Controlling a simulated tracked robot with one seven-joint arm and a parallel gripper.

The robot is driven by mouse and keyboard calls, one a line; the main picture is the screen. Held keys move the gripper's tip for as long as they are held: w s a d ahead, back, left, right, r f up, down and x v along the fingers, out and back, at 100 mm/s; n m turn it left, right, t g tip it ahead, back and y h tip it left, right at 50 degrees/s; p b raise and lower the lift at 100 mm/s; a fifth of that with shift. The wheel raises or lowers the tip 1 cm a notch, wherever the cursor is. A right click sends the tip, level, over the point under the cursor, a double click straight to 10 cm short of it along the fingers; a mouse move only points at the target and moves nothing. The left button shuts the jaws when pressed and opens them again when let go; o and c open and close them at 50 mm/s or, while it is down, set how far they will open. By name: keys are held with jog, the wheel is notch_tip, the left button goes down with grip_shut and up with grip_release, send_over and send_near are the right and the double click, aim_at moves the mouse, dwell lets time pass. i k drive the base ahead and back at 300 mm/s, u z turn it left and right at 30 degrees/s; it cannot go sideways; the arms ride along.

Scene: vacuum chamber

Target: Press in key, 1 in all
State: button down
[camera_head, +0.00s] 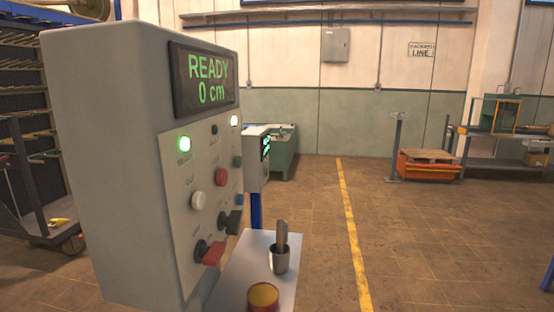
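A grey control cabinet (115,150) stands close at the left, its panel turned to the right. Its display (205,80) reads "READY 0 cm" in green. Low on the panel a red key-like handle (213,254) sticks out from a black round base; I cannot tell how far in it sits. A black handle or switch (232,222) is to its upper right. My gripper is not in view.
A small grey table (238,275) beside the cabinet bears a metal cup (280,261) with a flat piece in it and a red-and-yellow round object (263,297). A second cabinet (254,160) stands behind. The floor (420,240) to the right is mostly clear.

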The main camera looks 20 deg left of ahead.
aim_at(238, 162)
jog(key=u, duration=0.05)
jog(key=k, duration=0.95)
jog(key=u, duration=1.05)
jog(key=i, duration=1)
